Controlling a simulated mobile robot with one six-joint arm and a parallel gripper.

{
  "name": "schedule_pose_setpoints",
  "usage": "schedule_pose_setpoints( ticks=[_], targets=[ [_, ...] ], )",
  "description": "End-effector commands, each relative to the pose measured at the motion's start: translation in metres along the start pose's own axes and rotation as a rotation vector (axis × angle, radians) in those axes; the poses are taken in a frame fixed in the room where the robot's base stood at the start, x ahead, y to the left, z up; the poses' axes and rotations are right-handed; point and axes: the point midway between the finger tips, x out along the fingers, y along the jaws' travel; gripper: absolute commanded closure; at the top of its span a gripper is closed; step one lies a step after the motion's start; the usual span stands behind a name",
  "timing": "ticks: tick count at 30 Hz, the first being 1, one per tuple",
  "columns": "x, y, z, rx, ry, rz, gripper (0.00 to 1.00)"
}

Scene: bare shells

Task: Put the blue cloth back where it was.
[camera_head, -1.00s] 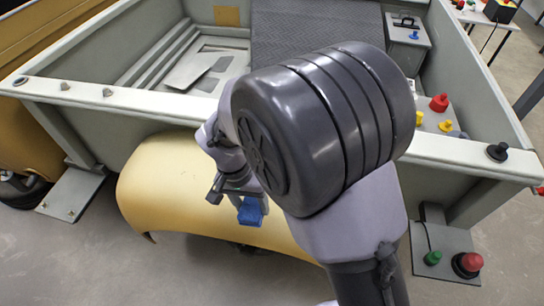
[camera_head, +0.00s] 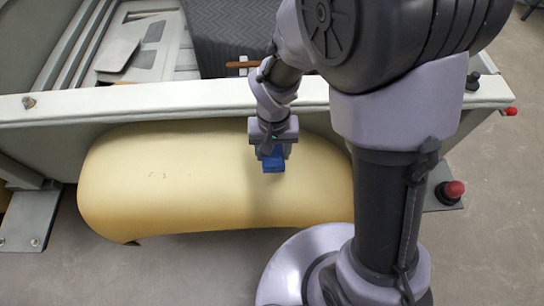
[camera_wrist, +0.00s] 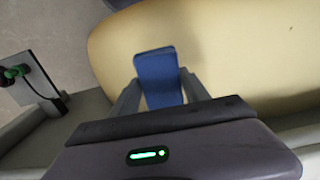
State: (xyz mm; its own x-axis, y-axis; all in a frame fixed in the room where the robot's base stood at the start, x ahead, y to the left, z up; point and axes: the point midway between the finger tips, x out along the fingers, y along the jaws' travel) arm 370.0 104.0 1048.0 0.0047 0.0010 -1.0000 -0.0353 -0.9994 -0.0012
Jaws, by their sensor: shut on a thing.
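The blue cloth (camera_head: 273,163) looks like a small folded blue pad. My gripper (camera_head: 272,152) is shut on it, over the yellow curved fender (camera_head: 190,185). In the wrist view the cloth (camera_wrist: 158,72) sits between the two fingers of my gripper (camera_wrist: 159,92) and sticks out beyond them, with the fender (camera_wrist: 225,55) behind it. I cannot tell whether the cloth touches the fender. Part of the cloth is hidden by the fingers.
The pale body wall (camera_head: 150,103) runs behind the fender. Beyond it are a dark ribbed mat (camera_head: 215,30) and a brown handle (camera_head: 243,65). A red knob (camera_head: 450,191) is on a plate at right. Grey floor (camera_head: 160,265) lies in front.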

Motion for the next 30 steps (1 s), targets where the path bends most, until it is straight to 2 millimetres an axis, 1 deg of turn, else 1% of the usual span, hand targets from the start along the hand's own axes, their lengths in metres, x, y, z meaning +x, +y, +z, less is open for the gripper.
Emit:
schedule_pose_setpoints(
  ticks=[1, 3, 4, 5, 6, 10, 13, 14, 16, 17, 24, 26, 29, 30],
  targets=[
    [0.016, -0.001, 0.002, -0.001, -0.007, 0.002, 0.79],
    [0.031, -0.001, 0.002, -0.001, -0.007, 0.002, 0.79],
    [0.034, -0.001, 0.002, -0.002, -0.005, 0.001, 0.79],
    [0.035, -0.001, 0.001, -0.001, -0.004, 0.001, 0.79],
    [0.034, -0.001, 0.001, -0.001, -0.003, 0.001, 0.84],
    [0.032, -0.002, 0.001, -0.001, -0.003, 0.001, 0.84],
    [0.036, -0.002, 0.001, -0.001, -0.003, 0.001, 0.84],
    [0.035, -0.002, 0.001, -0.001, -0.003, 0.001, 0.41],
    [0.034, -0.002, 0.001, -0.001, -0.003, 0.001, 0.27],
    [0.034, -0.002, 0.001, -0.001, -0.003, 0.001, 0.25],
    [0.034, -0.002, 0.001, -0.001, -0.003, 0.001, 0.25],
    [0.031, -0.002, 0.001, -0.001, -0.003, 0.001, 0.25],
    [0.015, -0.002, 0.0, 0.0, -0.001, 0.0, 0.25],
    [0.004, -0.002, 0.0, 0.0, 0.001, -0.001, 0.25]
  ],
)
